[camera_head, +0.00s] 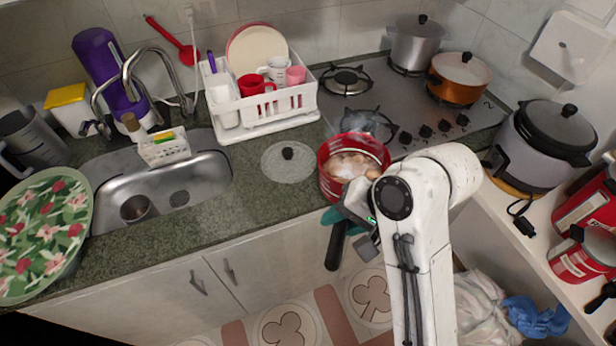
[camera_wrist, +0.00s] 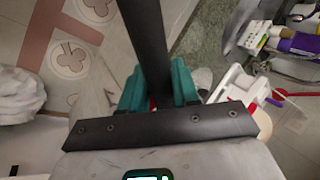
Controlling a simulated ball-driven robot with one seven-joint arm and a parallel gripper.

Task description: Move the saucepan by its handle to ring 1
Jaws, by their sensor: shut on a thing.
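The red saucepan (camera_head: 328,186) holds brownish food under faint steam. It appears at the counter's front edge, just left of the hob; I cannot tell if it is lifted. Its black handle (camera_head: 335,250) points toward me, past the counter edge. My gripper (camera_head: 342,221) has teal fingers shut on the handle. In the wrist view the handle (camera_wrist: 148,40) runs between the fingers of my gripper (camera_wrist: 158,88). The front left ring (camera_head: 368,122) of the hob is bare, behind the pan. The back left ring (camera_head: 346,80) is bare too. I cannot read a number 1.
A glass lid (camera_head: 287,163) lies left of the pan. A white dish rack (camera_head: 262,110) stands behind it. An orange pot (camera_head: 458,80) and a grey pot (camera_head: 414,45) occupy the right of the hob. A rice cooker (camera_head: 540,150) stands far right.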

